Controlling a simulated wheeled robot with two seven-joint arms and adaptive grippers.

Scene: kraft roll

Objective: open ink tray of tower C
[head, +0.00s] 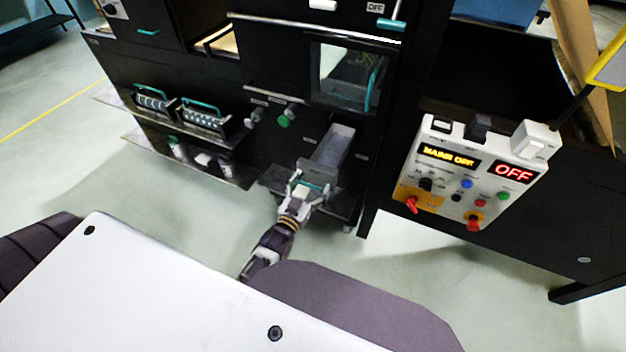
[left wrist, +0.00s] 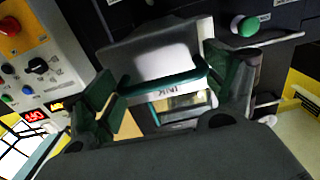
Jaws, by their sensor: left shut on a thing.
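The grey ink tray (head: 334,148) sticks out of the black machine's front, low down under a window. Its interior shows from above in the head view. In the left wrist view the ink tray (left wrist: 165,50) has a teal handle (left wrist: 165,79) and an upside-down INK label. My left gripper (head: 311,188) is at the tray's near end. It is shut on the handle, with a finger at each side in the left wrist view (left wrist: 170,90). The fingers hide parts of the handle. My right gripper is not in view.
A control panel (head: 440,162) reading OFF stands to the right, with red switches. A green knob (head: 283,121) is just left of the tray. A shelf (head: 345,204) lies below it. Teal-handled units (head: 203,118) are farther left. The pale floor in front is clear.

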